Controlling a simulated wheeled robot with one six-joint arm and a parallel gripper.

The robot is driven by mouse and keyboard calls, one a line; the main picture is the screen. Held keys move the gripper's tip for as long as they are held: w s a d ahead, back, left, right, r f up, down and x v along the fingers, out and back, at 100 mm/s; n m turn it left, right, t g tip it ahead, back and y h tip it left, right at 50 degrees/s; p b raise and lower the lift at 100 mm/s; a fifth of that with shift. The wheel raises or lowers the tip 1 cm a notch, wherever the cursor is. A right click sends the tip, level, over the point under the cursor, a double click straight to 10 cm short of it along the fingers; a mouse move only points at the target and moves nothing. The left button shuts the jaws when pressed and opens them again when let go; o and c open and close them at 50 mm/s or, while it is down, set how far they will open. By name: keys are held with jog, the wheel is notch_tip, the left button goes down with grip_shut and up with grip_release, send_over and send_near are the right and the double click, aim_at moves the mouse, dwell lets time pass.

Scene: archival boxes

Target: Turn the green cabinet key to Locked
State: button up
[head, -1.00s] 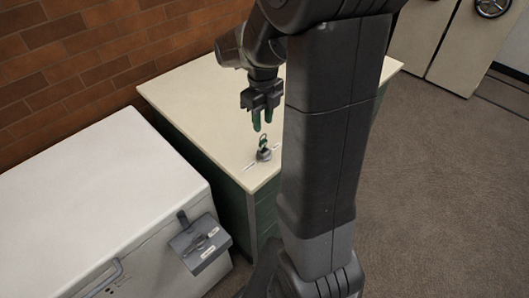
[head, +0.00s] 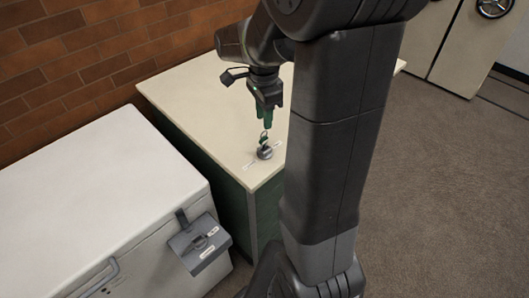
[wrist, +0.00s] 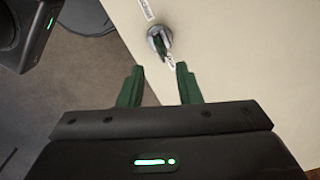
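My gripper (head: 265,127) points down just above the key. In the wrist view its two green fingers (wrist: 158,80) are apart, with nothing between them, and the key is beyond the tips.
A white chest (head: 95,195) with a grey latch box (head: 199,243) stands left of the cabinet. A brick wall (head: 100,45) is behind. A cream safe with a wheel (head: 470,45) stands at the back right. The cabinet top is otherwise clear.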

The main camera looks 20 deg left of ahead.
aim_at(264, 137)
jog(key=n, duration=0.3)
jog(key=shift+n+b, duration=0.3)
jog(key=shift+b, duration=0.05)
jog(key=shift+f+b, duration=2.55)
jog(key=shift+f, duration=1.4)
jog(key=shift+c, duration=0.4)
grip_shut()
